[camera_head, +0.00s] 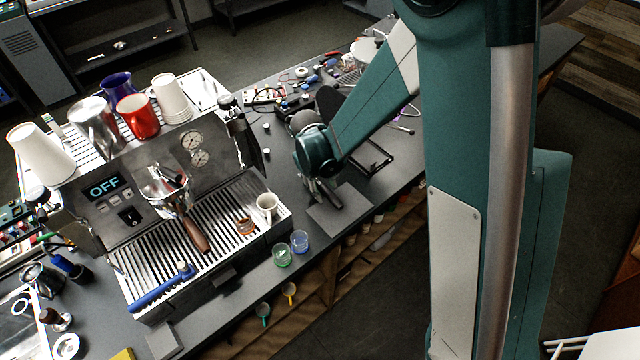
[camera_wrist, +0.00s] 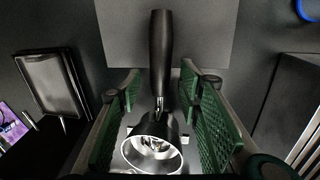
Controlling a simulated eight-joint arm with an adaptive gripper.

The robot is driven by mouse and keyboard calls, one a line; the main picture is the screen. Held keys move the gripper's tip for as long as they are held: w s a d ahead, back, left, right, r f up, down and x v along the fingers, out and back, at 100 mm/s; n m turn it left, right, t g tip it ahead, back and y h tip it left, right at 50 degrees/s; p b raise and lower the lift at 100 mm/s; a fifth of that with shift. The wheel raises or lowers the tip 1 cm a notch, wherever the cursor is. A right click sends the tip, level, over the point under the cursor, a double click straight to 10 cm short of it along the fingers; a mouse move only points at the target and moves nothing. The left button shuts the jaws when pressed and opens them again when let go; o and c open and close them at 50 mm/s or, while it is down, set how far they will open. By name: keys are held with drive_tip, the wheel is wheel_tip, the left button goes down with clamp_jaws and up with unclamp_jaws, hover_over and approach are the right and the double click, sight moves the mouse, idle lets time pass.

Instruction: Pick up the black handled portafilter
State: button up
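The black handled portafilter (camera_wrist: 160,55) shows in the wrist view. Its handle points to the top of the picture, over a grey mat (camera_wrist: 205,42), and its metal basket (camera_wrist: 152,148) is at the bottom centre. My gripper (camera_wrist: 162,112) is open, with green padded fingers on either side of the portafilter and visible gaps between them and it. In the head view my gripper (camera_head: 320,192) is low over the counter at the near mat (camera_head: 346,212), right of the coffee machine.
The coffee machine (camera_head: 112,232) stands at left with cups on top; a brown handled portafilter (camera_head: 194,235) is at its front. A white cup (camera_head: 267,206) and two small glasses (camera_head: 300,241) are near my gripper. A dark frame (camera_wrist: 52,85) lies left in the wrist view.

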sight(324, 186)
drive_tip(key=c, duration=1.1)
drive_tip(key=shift+c, duration=0.2)
drive_tip(key=shift+r, duration=0.1)
drive_tip(key=shift+r, duration=4.85)
drive_tip(key=shift+r, duration=0.15)
